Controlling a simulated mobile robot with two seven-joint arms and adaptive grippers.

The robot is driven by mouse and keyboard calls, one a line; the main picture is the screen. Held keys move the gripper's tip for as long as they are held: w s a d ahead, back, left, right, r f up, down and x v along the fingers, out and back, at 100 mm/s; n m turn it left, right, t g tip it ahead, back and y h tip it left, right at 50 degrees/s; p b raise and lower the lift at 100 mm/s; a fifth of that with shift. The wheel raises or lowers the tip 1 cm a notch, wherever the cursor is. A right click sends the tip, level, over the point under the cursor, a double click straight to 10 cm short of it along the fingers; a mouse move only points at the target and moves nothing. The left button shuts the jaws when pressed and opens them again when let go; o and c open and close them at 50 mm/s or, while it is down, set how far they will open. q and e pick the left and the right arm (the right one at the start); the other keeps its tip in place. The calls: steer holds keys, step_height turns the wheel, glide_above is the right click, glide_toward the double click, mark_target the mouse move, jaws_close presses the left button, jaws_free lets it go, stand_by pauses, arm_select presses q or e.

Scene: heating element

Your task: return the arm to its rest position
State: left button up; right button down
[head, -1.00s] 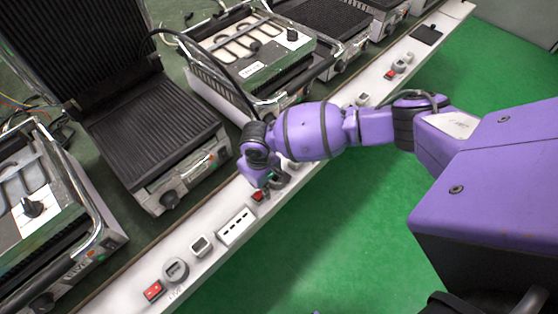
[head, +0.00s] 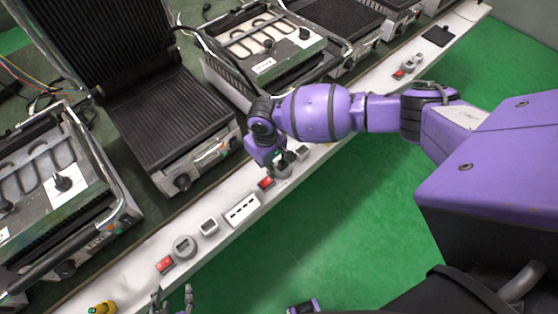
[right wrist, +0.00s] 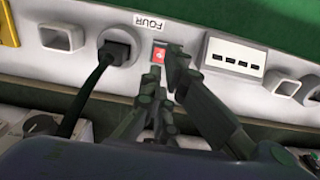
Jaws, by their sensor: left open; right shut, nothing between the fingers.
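My right arm (head: 330,112) reaches in from the right over the white panel (head: 210,248). Its gripper is mostly hidden behind its wrist in the head view. In the right wrist view the right gripper (right wrist: 166,68) is shut and empty, its fingertips at a red switch (right wrist: 161,55) under an upside-down "FOUR" label. Contact with the switch cannot be told. My left gripper (head: 172,298) is open and empty at the bottom edge of the head view, near the panel's front edge.
A black plug (right wrist: 117,50) with a cable sits in a round socket beside the switch. Grills and heating units, such as the open grill (head: 170,115), line the bench behind the panel. A yellow knob (head: 102,307) is at bottom left. The green floor (head: 350,220) is clear.

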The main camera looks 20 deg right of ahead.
arm_select(q)
steer(key=shift+w+r, duration=0.2)
steer(key=shift+r, duration=0.05)
arm_select(e)
steer(key=shift+w+r, duration=0.1)
steer(key=shift+r, duration=0.2)
arm_select(q)
steer(key=shift+w, duration=0.15)
